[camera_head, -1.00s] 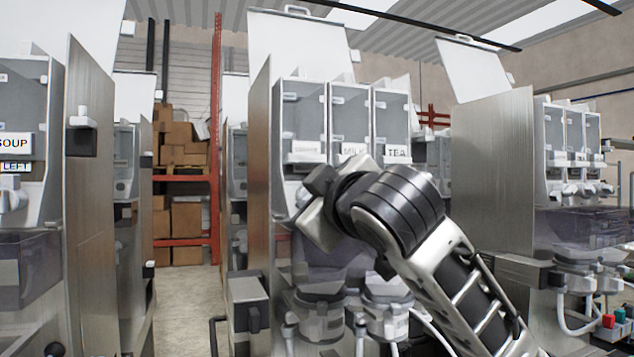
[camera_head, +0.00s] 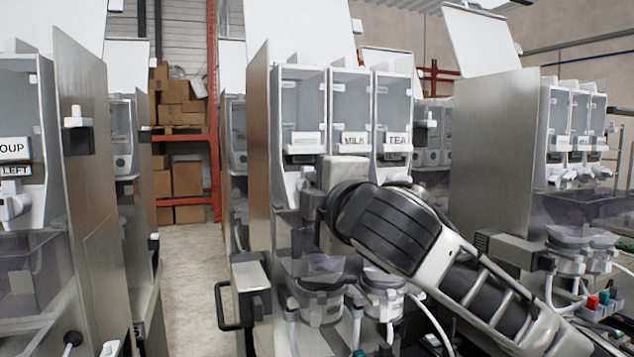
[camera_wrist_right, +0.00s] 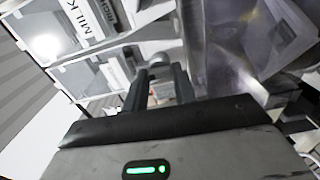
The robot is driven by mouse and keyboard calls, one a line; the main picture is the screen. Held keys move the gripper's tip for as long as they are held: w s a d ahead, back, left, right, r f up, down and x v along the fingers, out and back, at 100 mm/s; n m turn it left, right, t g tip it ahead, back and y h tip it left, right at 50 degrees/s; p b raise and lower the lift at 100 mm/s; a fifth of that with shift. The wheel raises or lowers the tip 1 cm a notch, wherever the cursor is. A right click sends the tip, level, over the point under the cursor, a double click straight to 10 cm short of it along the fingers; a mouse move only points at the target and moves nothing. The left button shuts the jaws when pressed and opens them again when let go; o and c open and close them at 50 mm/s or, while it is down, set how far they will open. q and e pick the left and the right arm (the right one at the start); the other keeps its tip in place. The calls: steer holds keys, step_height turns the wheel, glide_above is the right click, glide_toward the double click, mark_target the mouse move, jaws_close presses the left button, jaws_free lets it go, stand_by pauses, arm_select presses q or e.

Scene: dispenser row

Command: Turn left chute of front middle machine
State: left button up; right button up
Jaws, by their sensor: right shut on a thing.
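The front middle machine (camera_head: 329,110) has three clear hoppers side by side; the middle label reads MILK, the right one TEA, and the left one is too small to read. Its left chute (camera_head: 293,187) sits below the left hopper, partly hidden by my right gripper (camera_head: 312,205). In the right wrist view, my right gripper (camera_wrist_right: 160,85) has its two dark fingers closed around a pale, rounded chute piece (camera_wrist_right: 158,65). The MILK label (camera_wrist_right: 86,24) shows up and to the left there. My left gripper is not in view.
A metal side panel (camera_head: 258,150) stands just left of the machine. Another machine (camera_head: 570,135) with a wide panel is at right, and one labelled SOUP (camera_head: 14,149) at left. Cups and hoses sit below the chutes. The aisle floor (camera_head: 195,275) is clear.

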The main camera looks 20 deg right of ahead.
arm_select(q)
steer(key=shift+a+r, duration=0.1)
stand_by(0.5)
arm_select(e)
steer(key=o, duration=1)
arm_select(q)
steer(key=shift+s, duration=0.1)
arm_select(e)
steer(key=shift+s+a+f, duration=0.1)
